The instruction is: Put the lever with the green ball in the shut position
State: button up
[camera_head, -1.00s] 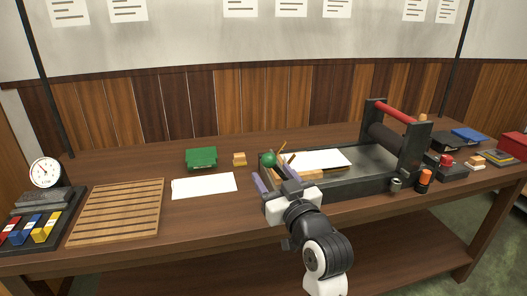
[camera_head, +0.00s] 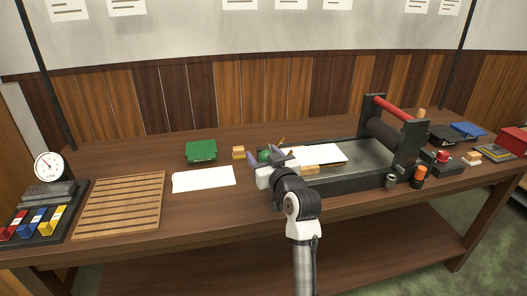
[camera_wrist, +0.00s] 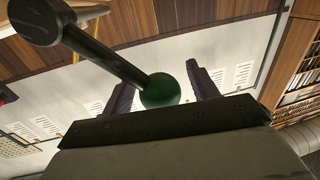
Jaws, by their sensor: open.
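The green ball (camera_wrist: 160,91) is on the end of a dark lever rod (camera_wrist: 108,55) in the wrist view. The ball lies between the two fingers of my gripper (camera_wrist: 158,85), close to the palm, with a gap to each finger. In the head view my open gripper (camera_head: 265,157) is at the left end of the black press (camera_head: 350,180), and the green ball (camera_head: 264,155) shows only partly between its fingers. Most of the lever is hidden behind my gripper there, so I cannot tell its position.
A slatted wooden board (camera_head: 121,204) is further left. An orange-capped bottle (camera_head: 418,176) and a red button box (camera_head: 441,160) stand at right.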

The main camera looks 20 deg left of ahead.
jog(key=shift+w+a, duration=0.15)
jog(key=shift+w, duration=0.05)
grip_shut()
dwell(0.4)
jog(key=w+d+r+m+t+p, duration=0.1)
jog(key=w+d+m, duration=0.4)
jog(key=m, duration=0.6)
jog(key=shift+d+r+m+t+p, duration=0.2)
jog(key=shift+d+m+t+p, duration=0.25)
jog(key=shift+d, duration=0.85)
